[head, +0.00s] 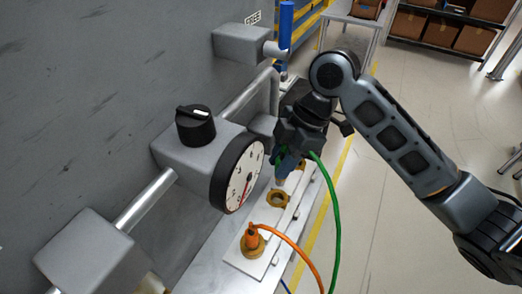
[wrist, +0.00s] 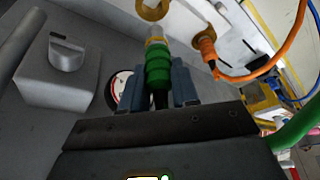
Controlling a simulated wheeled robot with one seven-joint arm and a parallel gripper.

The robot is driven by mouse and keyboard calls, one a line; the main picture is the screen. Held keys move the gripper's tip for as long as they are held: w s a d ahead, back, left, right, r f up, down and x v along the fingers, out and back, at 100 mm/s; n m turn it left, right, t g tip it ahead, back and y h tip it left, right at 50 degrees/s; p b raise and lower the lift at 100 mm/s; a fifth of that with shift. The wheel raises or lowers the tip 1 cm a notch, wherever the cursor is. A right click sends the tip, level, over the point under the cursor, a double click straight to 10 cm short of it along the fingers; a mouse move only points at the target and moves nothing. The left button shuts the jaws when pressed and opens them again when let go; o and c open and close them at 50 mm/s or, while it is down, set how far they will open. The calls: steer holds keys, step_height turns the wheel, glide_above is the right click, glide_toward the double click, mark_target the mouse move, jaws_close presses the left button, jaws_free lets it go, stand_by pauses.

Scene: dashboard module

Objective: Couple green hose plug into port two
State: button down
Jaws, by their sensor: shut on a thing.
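My gripper (wrist: 170,85) is shut on the green hose plug (wrist: 158,68), which has a brass collar and a pale tip. In the head view the gripper (head: 285,165) is above the white port plate (head: 245,264), and the green hose (head: 335,210) trails down from it. A free brass port ring (head: 277,199) lies just below the plug; the ring also shows near the plug's tip in the wrist view (wrist: 152,9). The tip looks apart from the ring. An orange plug (head: 252,238) sits in the nearer port. I cannot read any port numbers.
A round gauge (head: 238,172) and a black knob (head: 196,125) stick out left of the plate. Pipes and grey boxes line the wall. A blue-handled part (head: 286,25) stands behind. The orange hose (head: 300,255) curves beside the plate. Open floor lies to the right.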

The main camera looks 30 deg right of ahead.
mark_target(278, 183)
steer(key=shift+w+a, duration=0.1)
steer(key=shift+w, duration=0.05)
steer(key=shift+f, duration=0.1)
steer(key=shift+f, duration=0.1)
steer(key=shift+f, duration=1.1)
steer(key=shift+f+b, duration=0.75)
steer(key=shift+f, duration=0.85)
steer(key=shift+f+b, duration=1.1)
steer(key=shift+f, duration=0.15)
